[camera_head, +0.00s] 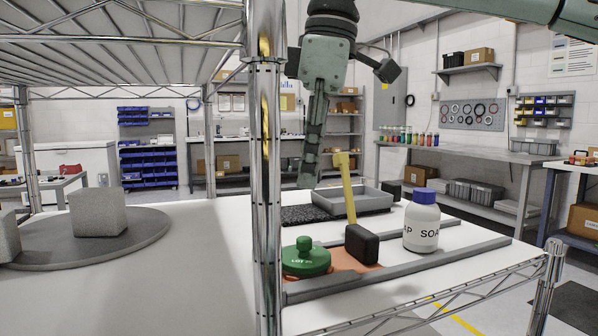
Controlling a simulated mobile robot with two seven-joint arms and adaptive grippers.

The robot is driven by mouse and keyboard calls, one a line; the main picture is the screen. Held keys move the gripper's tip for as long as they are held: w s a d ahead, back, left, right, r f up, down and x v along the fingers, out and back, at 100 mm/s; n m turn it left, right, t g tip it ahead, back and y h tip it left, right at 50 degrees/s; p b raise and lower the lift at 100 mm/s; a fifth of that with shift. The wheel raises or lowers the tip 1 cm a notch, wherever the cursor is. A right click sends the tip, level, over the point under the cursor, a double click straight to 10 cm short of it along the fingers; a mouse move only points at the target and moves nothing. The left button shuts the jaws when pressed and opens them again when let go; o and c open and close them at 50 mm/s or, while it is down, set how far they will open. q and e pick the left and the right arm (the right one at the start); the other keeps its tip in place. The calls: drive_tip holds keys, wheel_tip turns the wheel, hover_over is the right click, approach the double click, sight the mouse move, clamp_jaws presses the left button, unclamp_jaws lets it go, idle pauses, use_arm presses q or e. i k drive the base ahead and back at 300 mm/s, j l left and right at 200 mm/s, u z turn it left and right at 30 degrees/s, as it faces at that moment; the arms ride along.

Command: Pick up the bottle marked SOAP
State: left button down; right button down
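The SOAP bottle (421,227) is white with a blue cap and stands upright on the right part of the white shelf. Black letters reading "AP SOA" show on its side. My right gripper (346,126) hangs above the shelf, left of the bottle and well apart from it. Its fingers are spread, one pointing down and one out to the right, with nothing held between them. My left gripper is not in view.
A chrome post (267,200) stands in front. A green-lidded container (305,258), a black block (361,244) with a yellow handle, and a grey tray (372,201) are left of the bottle. Grey rails (420,262) cross the shelf. Grey blocks (98,212) sit on a round plate.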

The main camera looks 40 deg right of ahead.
sight(421, 223)
drive_tip(key=k, duration=1)
